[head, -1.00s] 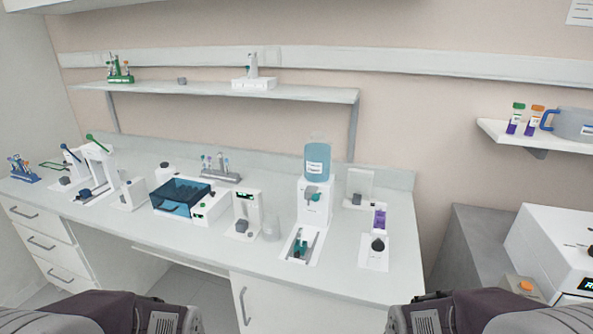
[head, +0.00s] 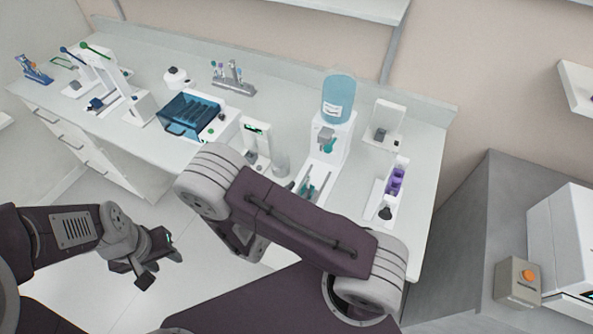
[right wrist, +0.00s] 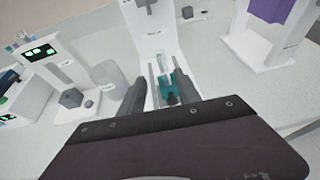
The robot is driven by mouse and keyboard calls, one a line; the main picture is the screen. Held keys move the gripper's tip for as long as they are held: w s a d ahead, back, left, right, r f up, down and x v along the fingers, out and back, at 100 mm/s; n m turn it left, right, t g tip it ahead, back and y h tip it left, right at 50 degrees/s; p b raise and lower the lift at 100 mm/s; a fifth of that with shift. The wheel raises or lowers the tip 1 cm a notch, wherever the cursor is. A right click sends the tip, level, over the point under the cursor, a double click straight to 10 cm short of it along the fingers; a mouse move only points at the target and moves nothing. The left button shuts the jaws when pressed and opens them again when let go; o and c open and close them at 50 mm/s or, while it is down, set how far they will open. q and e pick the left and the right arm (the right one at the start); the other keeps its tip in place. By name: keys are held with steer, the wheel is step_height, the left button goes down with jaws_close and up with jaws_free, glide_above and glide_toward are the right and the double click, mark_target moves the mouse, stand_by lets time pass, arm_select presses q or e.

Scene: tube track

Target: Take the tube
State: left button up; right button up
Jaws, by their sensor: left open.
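My left gripper (head: 160,258) is open and empty, low in front of the bench and far from the tubes.
A dispenser with a blue bottle (head: 338,97) stands left of the purple tube. A rack of small tubes (head: 233,82), a blue-lidded box (head: 190,115) and a blue rack (head: 35,70) stand further left. A box with an orange button (head: 518,283) is at the right.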

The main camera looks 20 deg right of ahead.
steer(key=p+x, duration=0.1)
steer(key=x, duration=0.2)
steer(key=shift+s+d, duration=0.15)
steer(key=shift+d, duration=0.05)
steer(key=shift+w+d+f, duration=0.15)
steer(key=shift+w+f, duration=0.1)
steer(key=shift+w+d, duration=0.15)
steer(key=shift+d, duration=0.15)
steer(key=p+x, duration=0.1)
steer(key=x, duration=0.2)
steer(key=shift+d+f+p, duration=0.1)
steer(key=shift+d+p, duration=0.3)
steer(key=shift+d, duration=0.05)
steer(key=shift+w+d+f, duration=0.2)
steer(key=shift+d+f, duration=0.05)
jaws_close()
